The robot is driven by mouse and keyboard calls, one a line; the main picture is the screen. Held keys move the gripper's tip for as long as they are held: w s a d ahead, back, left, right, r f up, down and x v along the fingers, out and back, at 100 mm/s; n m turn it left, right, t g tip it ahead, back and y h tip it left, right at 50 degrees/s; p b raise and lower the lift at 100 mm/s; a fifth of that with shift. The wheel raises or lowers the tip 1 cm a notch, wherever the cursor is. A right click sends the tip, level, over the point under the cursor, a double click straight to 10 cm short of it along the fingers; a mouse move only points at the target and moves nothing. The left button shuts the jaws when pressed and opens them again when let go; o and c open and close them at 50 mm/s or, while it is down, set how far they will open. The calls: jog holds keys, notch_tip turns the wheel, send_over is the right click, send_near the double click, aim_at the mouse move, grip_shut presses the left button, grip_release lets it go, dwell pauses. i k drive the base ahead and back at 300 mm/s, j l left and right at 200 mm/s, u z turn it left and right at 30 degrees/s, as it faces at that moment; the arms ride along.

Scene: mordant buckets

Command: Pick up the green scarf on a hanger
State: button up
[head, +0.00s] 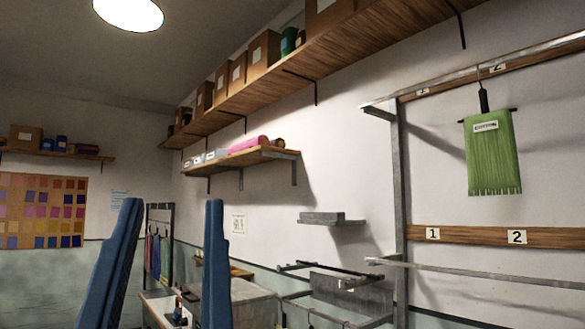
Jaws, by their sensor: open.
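The green scarf (492,152) hangs on the right, with a fringed lower edge and a white label near its top. Its dark hanger (484,100) hangs by a thin hook from the upper rail, close to a number 2 tag. My gripper (172,203) shows as two blue fingers pointing up at the lower left. The fingers are wide apart, with nothing held between them. The gripper is well to the left of the scarf and apart from it. The lower part of the gripper is out of frame.
A metal rack post (401,200) stands left of the scarf. A wooden board (470,237) with tags 1 and 2 runs below it, and a metal bar (480,274) lies lower. A long wooden shelf (330,62) with boxes runs above. A cluttered bench (250,290) stands lower centre.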

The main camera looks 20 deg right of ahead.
aim_at(492, 159)
jog(key=i+z, duration=0.25)
jog(key=z, duration=0.15)
jog(key=i+j+z, duration=0.2)
jog(key=z, duration=0.15)
jog(key=i+j+z, duration=0.2)
jog(key=z, duration=0.2)
jog(key=i+j+z, duration=0.4)
jog(key=k+l, duration=0.1)
